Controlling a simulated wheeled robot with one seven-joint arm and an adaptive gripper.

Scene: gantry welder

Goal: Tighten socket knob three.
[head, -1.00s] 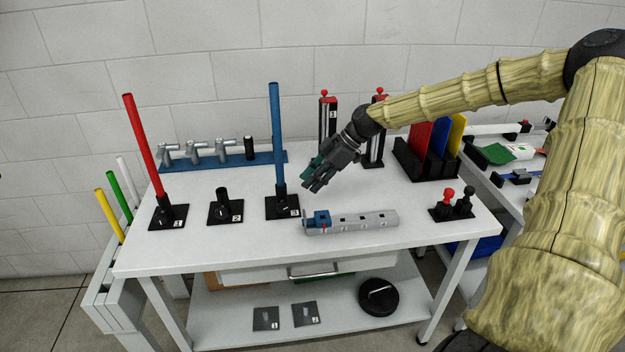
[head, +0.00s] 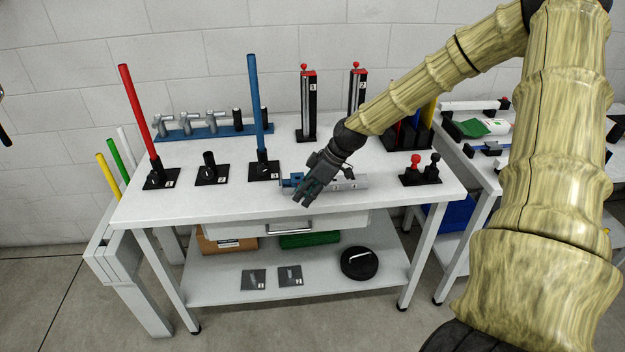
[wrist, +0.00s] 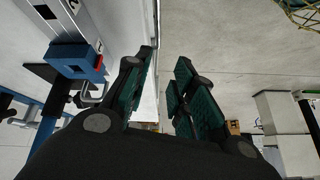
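Socket three is a black holder on a square black base (head: 264,172) at the table's front middle. The blue rod (head: 255,95) stands upright in it. Its knob is too small to make out clearly in the head view. My gripper (head: 299,199) is right of and nearer than this socket, over the table's front edge, pointing down and left. It hides part of a grey bar (head: 348,183) with a blue block at its left end. In the wrist view the fingers (wrist: 165,62) are apart with nothing between them. The blue block (wrist: 75,60) and a bent metal pin show left of them.
A red rod (head: 137,110) stands in the left socket; the middle socket (head: 210,168) has no rod. A blue rack (head: 200,133) and two black-and-red posts (head: 307,105) stand behind. Open floor (wrist: 230,50) lies beyond the table edge.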

